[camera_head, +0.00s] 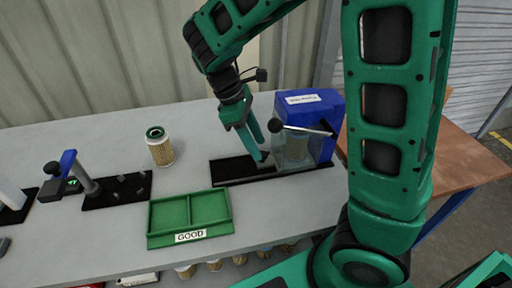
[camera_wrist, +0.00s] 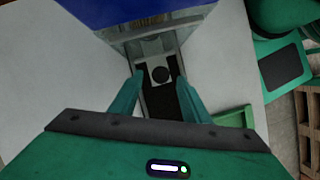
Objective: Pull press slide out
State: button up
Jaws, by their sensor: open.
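The blue press (camera_head: 310,112) stands at the right of the bench, with a clear-fronted chamber and a lever ending in a black ball. Its dark base track (camera_head: 232,171) runs out to the left. In the wrist view the press slide (camera_wrist: 151,66) shows as a light plate with a round black knob (camera_wrist: 160,75), at the mouth of the press (camera_wrist: 130,10). My gripper (camera_head: 262,146) is open above the track, just left of the press. In the wrist view its fingers (camera_wrist: 160,80) appear on either side of the knob; contact cannot be told.
A green tray (camera_head: 190,211) marked GOOD lies in front of the track. A pleated filter cartridge (camera_head: 160,149) stands upright to the left. Farther left is a black fixture (camera_head: 117,189) with a blue-topped post. The bench (camera_head: 200,125) behind is clear.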

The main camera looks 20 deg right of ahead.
jog(key=shift+x, duration=1.1)
grip_shut()
jog(key=w+a, duration=0.1)
jog(key=a, duration=0.3)
jog(key=w+a, duration=0.1)
jog(key=a, duration=0.4)
jog(key=w+a, duration=0.1)
jog(key=a, duration=0.3)
jog(key=shift+a+r, duration=0.1)
jog(key=shift+a, duration=0.05)
jog(key=shift+c, duration=0.3)
grip_release()
jog(key=shift+o, duration=0.3)
jog(key=shift+s, duration=0.1)
